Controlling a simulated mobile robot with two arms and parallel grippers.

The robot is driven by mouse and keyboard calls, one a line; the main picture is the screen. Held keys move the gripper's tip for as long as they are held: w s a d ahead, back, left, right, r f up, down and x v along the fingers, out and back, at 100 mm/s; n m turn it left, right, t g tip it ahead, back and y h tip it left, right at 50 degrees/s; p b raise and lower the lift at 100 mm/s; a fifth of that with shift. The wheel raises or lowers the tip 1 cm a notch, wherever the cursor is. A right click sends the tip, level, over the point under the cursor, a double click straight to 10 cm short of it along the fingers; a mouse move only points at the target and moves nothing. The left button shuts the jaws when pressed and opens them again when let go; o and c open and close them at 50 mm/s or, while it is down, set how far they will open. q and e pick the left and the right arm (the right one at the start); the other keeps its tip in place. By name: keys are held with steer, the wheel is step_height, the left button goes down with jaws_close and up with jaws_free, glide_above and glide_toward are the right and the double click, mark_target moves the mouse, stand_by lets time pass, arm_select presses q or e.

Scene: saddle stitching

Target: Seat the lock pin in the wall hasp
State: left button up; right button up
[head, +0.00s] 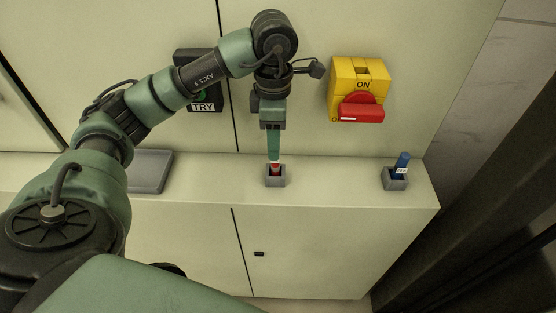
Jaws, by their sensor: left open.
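A yellow wall switch box (344,76) marked "ON" carries a red rotary handle (362,109); I cannot make out the hasp's opening on it. A small red pin with a whitish part (275,168) stands in a grey holder (275,182) on the ledge. I cannot tell which is the lock pin. My left gripper (274,157) points down, open, directly above the red pin; contact cannot be told. My right gripper is out of view.
A dark panel (199,80) labelled "TRY" is on the wall, partly behind my left arm. A flat grey tray (150,172) lies on the ledge at left. The pale ledge (335,180) is clear between the two holders. A dark post (490,220) stands at right.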

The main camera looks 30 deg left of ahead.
mark_target(275, 166)
arm_select(q)
steer(key=shift+s+f, duration=0.2)
steer(key=shift+f, duration=0.3)
steer(key=f+p, duration=0.2)
steer(key=shift+d+f, duration=0.2)
steer(key=shift+f, duration=0.15)
step_height(275, 166, down, 2)
steer(key=shift+w+f, duration=0.1)
steer(key=c, duration=1)
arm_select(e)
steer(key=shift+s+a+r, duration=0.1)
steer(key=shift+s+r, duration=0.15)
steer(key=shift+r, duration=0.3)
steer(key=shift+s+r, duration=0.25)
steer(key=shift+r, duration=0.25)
